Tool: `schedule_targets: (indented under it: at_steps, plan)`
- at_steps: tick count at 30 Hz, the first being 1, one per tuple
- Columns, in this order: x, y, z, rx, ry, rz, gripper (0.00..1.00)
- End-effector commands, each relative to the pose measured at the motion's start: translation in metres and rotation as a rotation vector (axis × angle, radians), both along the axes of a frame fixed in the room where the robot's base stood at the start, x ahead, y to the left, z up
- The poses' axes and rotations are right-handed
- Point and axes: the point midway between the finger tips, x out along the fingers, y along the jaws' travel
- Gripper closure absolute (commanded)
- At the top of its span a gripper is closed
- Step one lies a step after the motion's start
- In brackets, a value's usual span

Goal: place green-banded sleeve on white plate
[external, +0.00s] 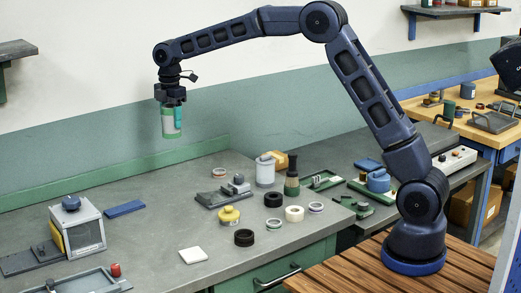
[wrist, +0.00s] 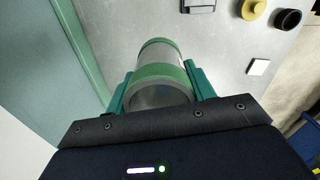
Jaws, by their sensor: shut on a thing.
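The green-banded sleeve (external: 171,121) is a grey cylinder with green bands, held high above the bench in the external view. My gripper (external: 172,103) is shut on it and points down. In the wrist view the sleeve (wrist: 160,77) sits between the two green fingers of my gripper (wrist: 160,88), its open end facing the camera. The white plate (external: 193,255) is a small flat square near the bench's front edge, below and right of the sleeve. It also shows in the wrist view (wrist: 259,67), right of the sleeve and apart from it.
A yellow knob-like part (external: 229,215) and a black ring (external: 244,237) stand right of the plate. Left are a grey box with a blue knob (external: 84,232) and a blue block (external: 125,208). More rings and a grey canister (external: 265,171) stand further right. The bench around the plate is clear.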

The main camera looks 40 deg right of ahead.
Motion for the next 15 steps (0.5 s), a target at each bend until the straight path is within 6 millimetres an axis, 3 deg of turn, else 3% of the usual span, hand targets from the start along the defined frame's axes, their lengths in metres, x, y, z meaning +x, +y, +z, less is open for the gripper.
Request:
schedule_targets:
  at_steps: [1, 6, 15]
  plan:
    - [-0.019, 0.016, 0.002, 0.001, 0.000, 0.029, 0.69]
    - [-0.080, 0.060, 0.005, 0.003, 0.000, 0.116, 0.69]
    - [-0.198, 0.118, 0.007, -0.001, -0.001, 0.275, 0.69]
